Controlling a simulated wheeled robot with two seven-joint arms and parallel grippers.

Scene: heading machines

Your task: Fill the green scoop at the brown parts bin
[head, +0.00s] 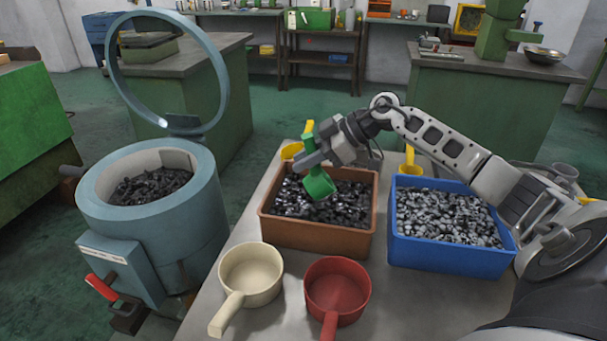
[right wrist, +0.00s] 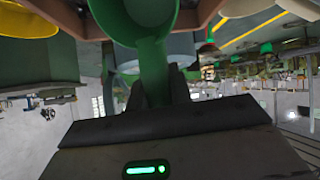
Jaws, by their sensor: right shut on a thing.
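The brown parts bin (head: 318,240) stands on the table, filled with dark metal parts (head: 345,205). My right gripper (head: 312,155) is above the bin's left part, shut on the green scoop (head: 319,184). The scoop's cup hangs low over the dark parts, its handle rising through the jaws. In the right wrist view the scoop (right wrist: 150,55) comes up between the fingers, and its cup is cut by the top edge. I cannot see what is inside the cup, or whether it touches the parts. My left gripper is out of view.
A blue bin (head: 450,257) of lighter parts stands to the right. A cream scoop (head: 250,275) and a red scoop (head: 338,290) lie in front of the brown bin. A round blue-grey machine (head: 205,205) with its lid (head: 215,65) raised stands left of the table.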

